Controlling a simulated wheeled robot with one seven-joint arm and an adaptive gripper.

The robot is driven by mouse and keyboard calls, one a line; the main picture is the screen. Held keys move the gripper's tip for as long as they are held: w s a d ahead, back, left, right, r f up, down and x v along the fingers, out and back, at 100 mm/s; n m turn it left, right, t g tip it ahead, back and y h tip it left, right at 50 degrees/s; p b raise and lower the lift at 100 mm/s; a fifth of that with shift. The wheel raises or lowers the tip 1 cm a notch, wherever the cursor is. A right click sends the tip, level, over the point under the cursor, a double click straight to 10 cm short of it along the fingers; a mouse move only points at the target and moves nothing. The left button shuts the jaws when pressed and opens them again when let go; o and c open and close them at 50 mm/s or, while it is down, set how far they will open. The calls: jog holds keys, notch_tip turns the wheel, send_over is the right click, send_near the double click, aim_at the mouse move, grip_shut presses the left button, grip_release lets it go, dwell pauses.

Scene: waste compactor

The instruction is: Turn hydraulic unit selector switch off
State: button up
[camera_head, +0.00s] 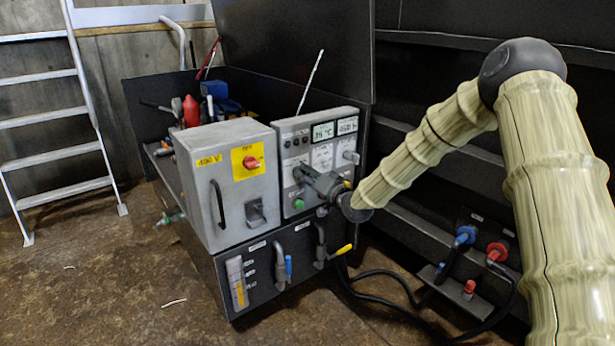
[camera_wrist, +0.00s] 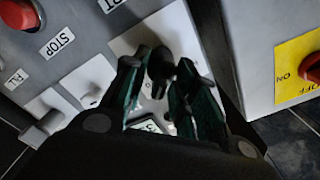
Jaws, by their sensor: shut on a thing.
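The grey control panel (camera_head: 318,118) stands right of the grey 400 V cabinet and carries two displays, knobs and a green button (camera_head: 298,203). In the wrist view my gripper (camera_wrist: 168,85) is shut on a small black selector knob (camera_wrist: 161,66) on a white plate, with a finger on each side. The plate's label is mostly hidden by the fingers. I cannot read the knob's position.
A red rotary switch (camera_head: 252,162) on a yellow plate is on the cabinet (camera_head: 220,140) just left. A red button marked STOP (camera_wrist: 18,14) and another selector (camera_wrist: 95,95) are close by in the wrist view. Yellow and blue handled levers and black hoses lie below.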

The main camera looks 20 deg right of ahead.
jog(key=n+p, duration=0.2)
jog(key=n, duration=0.2)
jog(key=shift+a+r+p, duration=0.1)
jog(key=shift+p, duration=0.25)
jog(key=shift+s+a+n+p, duration=0.1)
jog(key=shift+n+p, duration=0.7)
jog(key=shift+n, duration=1.6)
jog(key=o, duration=0.7)
jog(key=shift+c, duration=0.2)
jog(key=v, duration=1.2)
